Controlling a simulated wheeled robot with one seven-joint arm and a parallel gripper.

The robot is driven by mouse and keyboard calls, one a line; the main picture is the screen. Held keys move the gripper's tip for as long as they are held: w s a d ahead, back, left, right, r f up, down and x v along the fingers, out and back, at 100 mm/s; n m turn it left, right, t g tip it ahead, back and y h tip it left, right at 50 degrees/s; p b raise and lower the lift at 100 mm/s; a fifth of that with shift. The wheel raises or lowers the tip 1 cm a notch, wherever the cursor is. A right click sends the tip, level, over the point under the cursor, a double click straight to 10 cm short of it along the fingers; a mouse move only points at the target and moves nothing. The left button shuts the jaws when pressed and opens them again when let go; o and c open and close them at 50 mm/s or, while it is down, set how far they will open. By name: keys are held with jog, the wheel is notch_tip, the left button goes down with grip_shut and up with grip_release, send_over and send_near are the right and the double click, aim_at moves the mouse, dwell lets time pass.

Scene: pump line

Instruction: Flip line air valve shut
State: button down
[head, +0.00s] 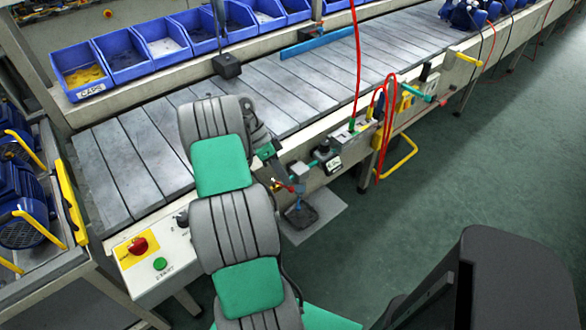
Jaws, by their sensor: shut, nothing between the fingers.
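My gripper (283,182) is small in the head view, below my wrist at the front side of the conveyor. It is shut and empty. Just beside its tip is a small fitting with an orange-red lever (292,188), which looks like the line air valve. A grey block (299,171) of the teal air line stands right above it. I cannot tell whether the fingertips touch the lever, nor the lever's exact angle. My arm's links hide part of the line to the left.
A black-knobbed unit (325,151) and red hoses (381,130) are on the conveyor's front side to the right. A dark pedal (300,213) lies on a grey mat below. A control box (150,258) stands at left.

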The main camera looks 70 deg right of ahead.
jog(key=shift+a, duration=0.1)
jog(key=shift+w, duration=0.1)
jog(key=shift+w+p, duration=0.7)
